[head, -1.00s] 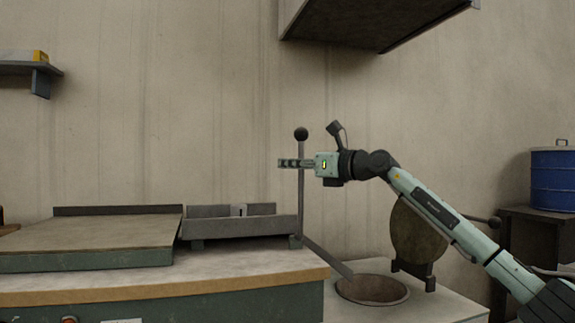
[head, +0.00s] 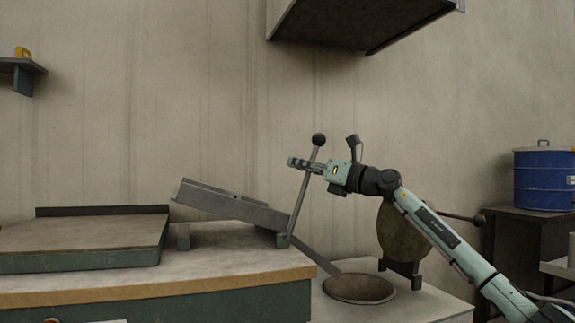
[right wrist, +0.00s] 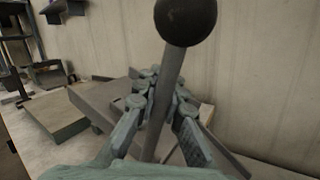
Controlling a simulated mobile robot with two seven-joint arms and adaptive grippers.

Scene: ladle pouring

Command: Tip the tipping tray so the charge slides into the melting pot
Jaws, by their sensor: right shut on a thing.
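The grey tipping tray (head: 230,205) is tilted on the bench, its left end raised and its right end low toward the chute (head: 318,256). Its upright lever (head: 303,193) has a black ball knob (head: 319,140) and leans to the right. My right gripper (head: 305,165) is shut on the lever just below the knob; the lever and knob also show in the right wrist view (right wrist: 168,85). The melting pot's round opening (head: 359,288) lies below the chute's lower end. I cannot make out the charge in the tray. My left gripper is not in view.
A flat plate on a green base (head: 80,240) lies left of the tray on the bench. A round lid (head: 410,235) stands behind the pot. A blue drum (head: 545,180) stands at the right, and a hood (head: 365,20) hangs above.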

